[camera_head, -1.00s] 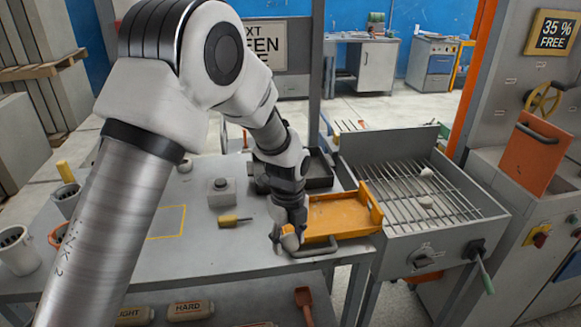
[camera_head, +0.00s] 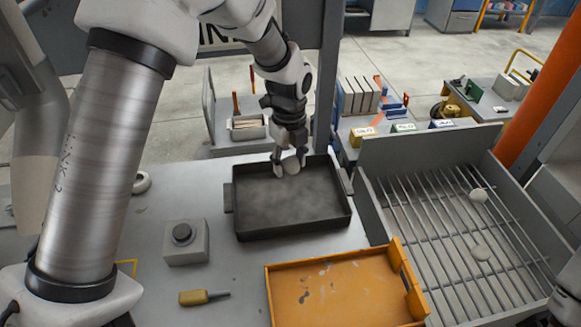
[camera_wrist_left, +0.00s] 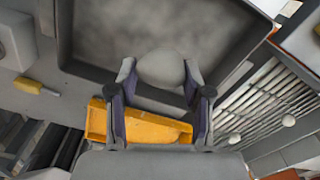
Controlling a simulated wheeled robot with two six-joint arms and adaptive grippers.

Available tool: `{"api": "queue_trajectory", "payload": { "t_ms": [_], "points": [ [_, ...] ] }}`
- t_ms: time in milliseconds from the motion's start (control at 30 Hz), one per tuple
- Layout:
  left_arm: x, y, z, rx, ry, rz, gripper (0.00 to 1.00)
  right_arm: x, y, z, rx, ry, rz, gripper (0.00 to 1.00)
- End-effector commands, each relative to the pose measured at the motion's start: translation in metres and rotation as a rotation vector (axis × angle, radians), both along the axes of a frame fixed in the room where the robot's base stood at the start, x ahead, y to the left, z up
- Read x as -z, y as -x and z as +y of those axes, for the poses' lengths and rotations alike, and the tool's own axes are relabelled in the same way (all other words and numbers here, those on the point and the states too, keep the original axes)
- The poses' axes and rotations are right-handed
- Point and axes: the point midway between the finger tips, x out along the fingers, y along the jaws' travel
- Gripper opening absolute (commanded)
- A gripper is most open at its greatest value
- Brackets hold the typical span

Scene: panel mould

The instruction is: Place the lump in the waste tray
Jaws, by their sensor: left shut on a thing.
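My left gripper (camera_head: 290,160) is shut on a pale grey, rounded lump (camera_head: 292,166), held between its fingertips. The lump also shows between the fingers in the left wrist view (camera_wrist_left: 160,68). Gripper and lump are over the far part of a dark, rectangular tray (camera_head: 240,225) with a dusty grey floor; I take it for the waste tray, though no label shows. The lump appears above its floor, not resting on it. The dark tray fills the upper wrist view (camera_wrist_left: 65,45). My right gripper is not in view.
An orange tray (camera_head: 345,290) stands in front of the dark tray. A barred grate box (camera_head: 430,215) with two pale lumps on its bars is at the right. A grey button box (camera_head: 186,242) and a yellow-handled tool (camera_head: 195,297) lie on the bench to the left.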

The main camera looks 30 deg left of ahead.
Motion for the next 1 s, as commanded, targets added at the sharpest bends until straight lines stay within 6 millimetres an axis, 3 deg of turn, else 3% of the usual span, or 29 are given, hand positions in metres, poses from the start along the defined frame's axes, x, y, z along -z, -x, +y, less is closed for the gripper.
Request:
{"api": "queue_trajectory", "payload": {
  "t_ms": [533, 933, 967, 1000],
  "points": [
    [0.092, 0.003, -0.001, 0.0, 0.0, 0.004, 0.11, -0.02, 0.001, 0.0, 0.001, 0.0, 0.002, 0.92],
    [0.104, 0.002, -0.001, 0.0, -0.001, 0.001, 0.11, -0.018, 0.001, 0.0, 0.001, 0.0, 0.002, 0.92],
    [0.104, 0.002, -0.001, 0.0, -0.001, 0.001, 0.53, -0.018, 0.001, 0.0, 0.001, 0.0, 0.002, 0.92],
    [0.103, 0.002, -0.001, 0.0, 0.0, 0.0, 0.67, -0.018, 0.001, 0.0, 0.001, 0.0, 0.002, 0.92]
  ]
}}
